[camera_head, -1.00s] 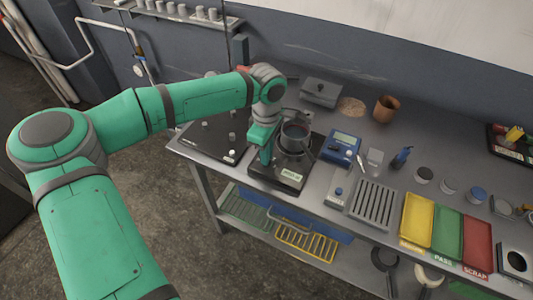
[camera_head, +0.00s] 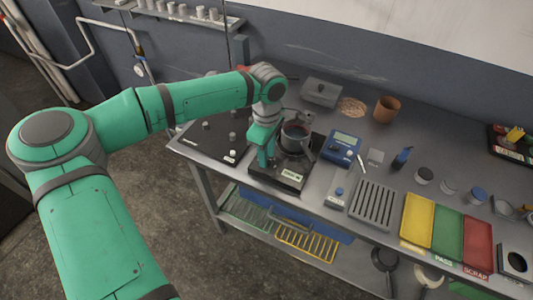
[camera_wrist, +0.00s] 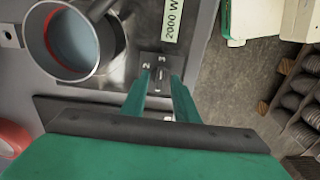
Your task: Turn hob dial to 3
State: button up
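The hob (camera_head: 262,174) is a dark, flat unit near the front edge of the bench, with a pale label on its front. A metal pot (camera_head: 309,155) stands on it. My gripper (camera_head: 263,163) points down at the hob's front left part. In the wrist view, the two green fingers of my gripper (camera_wrist: 161,85) stand apart on either side of the dial area (camera_wrist: 160,62), where the figures 2 and 3 show. The fingers partly hide the dial, so its pointer and any contact are unclear. The pot (camera_wrist: 37,38) is at the upper left there, reddish inside.
Yellow, green and red trays (camera_head: 418,221) lie farther right.

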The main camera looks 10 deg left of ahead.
notch_tip(320, 180, up, 11)
jog(key=shift+f, duration=0.15)
dwell(0.7)
